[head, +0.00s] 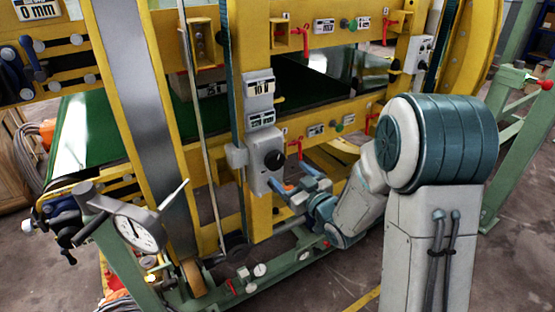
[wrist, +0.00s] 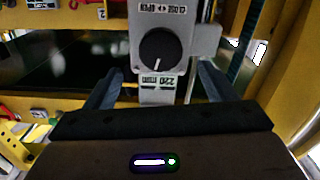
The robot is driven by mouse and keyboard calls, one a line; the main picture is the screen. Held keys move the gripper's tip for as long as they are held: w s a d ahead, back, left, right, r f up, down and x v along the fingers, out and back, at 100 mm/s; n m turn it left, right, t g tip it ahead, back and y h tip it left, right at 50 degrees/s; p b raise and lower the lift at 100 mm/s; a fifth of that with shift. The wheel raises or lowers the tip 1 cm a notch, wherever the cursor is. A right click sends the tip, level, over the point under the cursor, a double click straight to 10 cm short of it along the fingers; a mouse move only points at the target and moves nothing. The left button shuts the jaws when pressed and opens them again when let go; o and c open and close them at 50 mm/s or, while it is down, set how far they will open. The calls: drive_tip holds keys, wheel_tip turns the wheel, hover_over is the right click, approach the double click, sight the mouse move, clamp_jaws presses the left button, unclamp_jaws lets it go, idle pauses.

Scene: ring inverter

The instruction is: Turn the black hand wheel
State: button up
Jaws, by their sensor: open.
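The black hand wheel (head: 274,159) appears as a round black knob on a grey box fixed to a yellow post. In the wrist view the black hand wheel (wrist: 159,51) faces me with a white pointer line, between the two fingertips in the picture. A CLOSE/OPEN label shows beside it, upside down. My gripper (head: 297,183) is just to the lower right of the wheel in the head view. In the wrist view my gripper (wrist: 158,72) is open, with a dark finger on each side and nothing between them. I see no contact with the wheel.
Red levers (head: 300,148) stick out to the right. A green rail (head: 290,250) with a dial gauge (head: 140,233) runs below. A green belt (head: 90,140) lies behind the yellow frame.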

sight(277, 162)
drive_tip(key=p+x, duration=0.1)
drive_tip(key=x, duration=0.6)
drive_tip(key=shift+w+a, duration=0.25)
drive_tip(key=shift+w, duration=0.1)
drive_tip(key=c, duration=1)
